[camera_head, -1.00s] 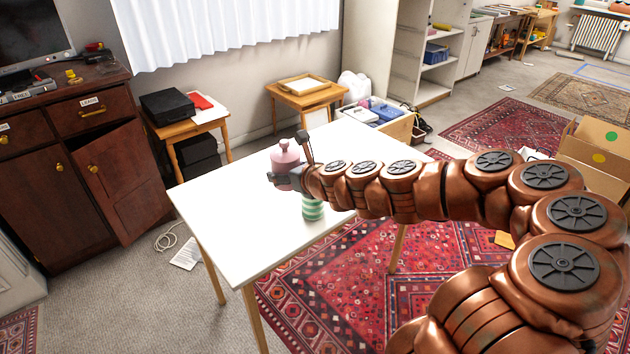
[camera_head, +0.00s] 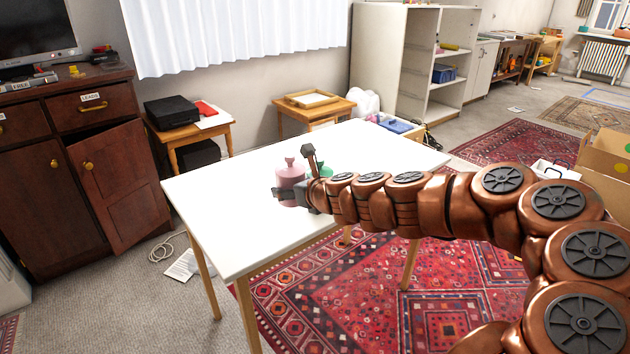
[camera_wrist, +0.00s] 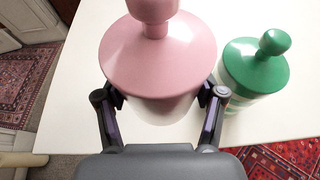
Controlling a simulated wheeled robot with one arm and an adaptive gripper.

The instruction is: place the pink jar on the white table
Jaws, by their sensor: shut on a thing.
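The pink jar (camera_head: 291,172), with a knobbed lid, is upright over the white table (camera_head: 235,215). My gripper (camera_head: 291,194) is shut on its body. In the wrist view the pink jar (camera_wrist: 158,55) fills the middle, with a gripper finger on each side. Its lower part is mostly hidden under the lid, and I cannot tell whether its base touches the white table (camera_wrist: 85,75). A green-lidded jar with green and white stripes (camera_wrist: 255,68) stands to its right in the wrist view; in the head view it is mostly hidden behind my gripper and arm.
The left and near parts of the white tabletop are clear. A dark brown cabinet (camera_head: 110,185) with a door ajar stands at left. Small wooden side tables (camera_head: 205,132) stand behind. A cardboard box (camera_head: 607,160) is at right, and a red patterned rug (camera_head: 310,290) lies below.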

